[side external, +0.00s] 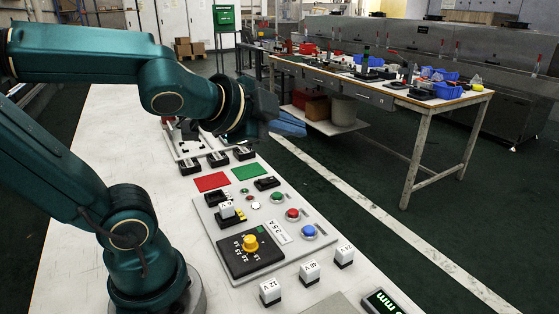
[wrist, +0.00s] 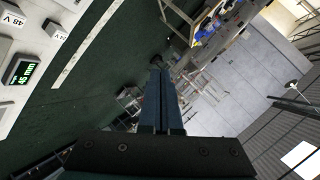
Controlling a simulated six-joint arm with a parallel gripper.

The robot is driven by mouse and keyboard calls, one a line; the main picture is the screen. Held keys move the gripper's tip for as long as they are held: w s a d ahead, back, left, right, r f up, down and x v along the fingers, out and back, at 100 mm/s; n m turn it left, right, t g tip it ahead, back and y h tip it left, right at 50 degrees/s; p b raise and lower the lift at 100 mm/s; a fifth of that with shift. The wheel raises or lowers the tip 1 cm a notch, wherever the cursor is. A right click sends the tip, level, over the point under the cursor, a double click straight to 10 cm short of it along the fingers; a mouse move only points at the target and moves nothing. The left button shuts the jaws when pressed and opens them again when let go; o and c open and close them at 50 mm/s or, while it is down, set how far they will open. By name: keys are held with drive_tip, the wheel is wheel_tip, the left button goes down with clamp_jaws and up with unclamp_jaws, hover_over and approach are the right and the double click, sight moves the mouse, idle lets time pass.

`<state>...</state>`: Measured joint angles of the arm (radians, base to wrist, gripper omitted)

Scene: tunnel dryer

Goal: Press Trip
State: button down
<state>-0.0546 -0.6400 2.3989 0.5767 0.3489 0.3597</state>
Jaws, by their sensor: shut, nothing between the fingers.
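A grey control panel (side external: 262,262) lies on the white table. Along its right side are a green button (side external: 277,197), a red button (side external: 292,214) and a blue button (side external: 308,231), each beside a small dark label. I cannot read the labels, so I cannot tell which is Trip. A yellow rotary knob (side external: 250,242) sits on a black dial plate at the panel's front. My gripper (side external: 302,128) is shut and empty, high above the table's right side and away from the buttons. In the wrist view the gripper (wrist: 157,65) points out over the floor; no button shows there.
White blocks marked 12 V (side external: 270,293), 48 V (side external: 309,273) and 24 V (side external: 344,257) stand by the panel's front edge. Red (side external: 211,182) and green (side external: 246,172) mats lie behind. A cluttered workbench (side external: 440,104) stands across the aisle.

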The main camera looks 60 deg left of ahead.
drive_tip(key=w+r+m+t+h, duration=0.1)
drive_tip(key=w+r+m+t, duration=0.3)
drive_tip(key=m, duration=0.4)
drive_tip(key=m+g+h, duration=0.5)
drive_tip(key=m+g, duration=0.3)
drive_tip(key=m, duration=0.6)
hover_over(293, 214)
wheel_tip(293, 214, down, 15)
drive_tip(key=shift+s+a+t, duration=0.3)
drive_tip(key=shift+s+a, duration=0.15)
drive_tip(key=shift+f, duration=4.4)
drive_tip(key=shift+f, duration=0.1)
